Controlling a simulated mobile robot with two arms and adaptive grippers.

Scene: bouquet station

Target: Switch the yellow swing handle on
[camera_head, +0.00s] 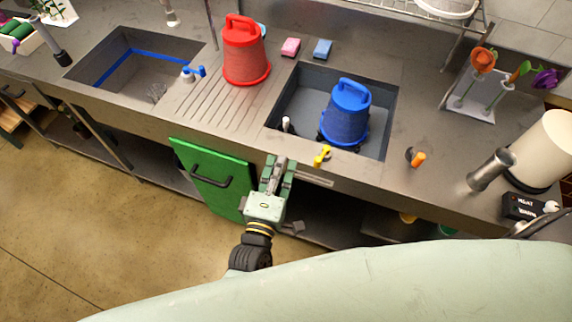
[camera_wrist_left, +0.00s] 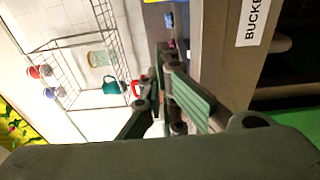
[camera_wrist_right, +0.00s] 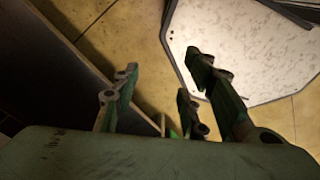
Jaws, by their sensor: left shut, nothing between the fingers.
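The yellow swing handle (camera_head: 321,156) sits on the front rim of the right sink (camera_head: 383,142), below the blue bucket (camera_head: 345,115). My left gripper (camera_head: 281,164) is at the counter's front edge, a little left of the yellow handle and apart from it. Its fingers are together and empty. The fingers also show close up in the left wrist view (camera_wrist_left: 165,80), where I cannot make out the yellow handle. My right gripper (camera_wrist_right: 163,75) shows only in the right wrist view, with its fingers spread and nothing between them, over the floor.
An orange handle (camera_head: 418,159) stands right of the sink, and a blue handle (camera_head: 200,71) near the left sink. A red bucket (camera_head: 245,55) stands on the drainboard. A green door (camera_head: 208,180) with a black pull hangs below the counter, left of my left gripper.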

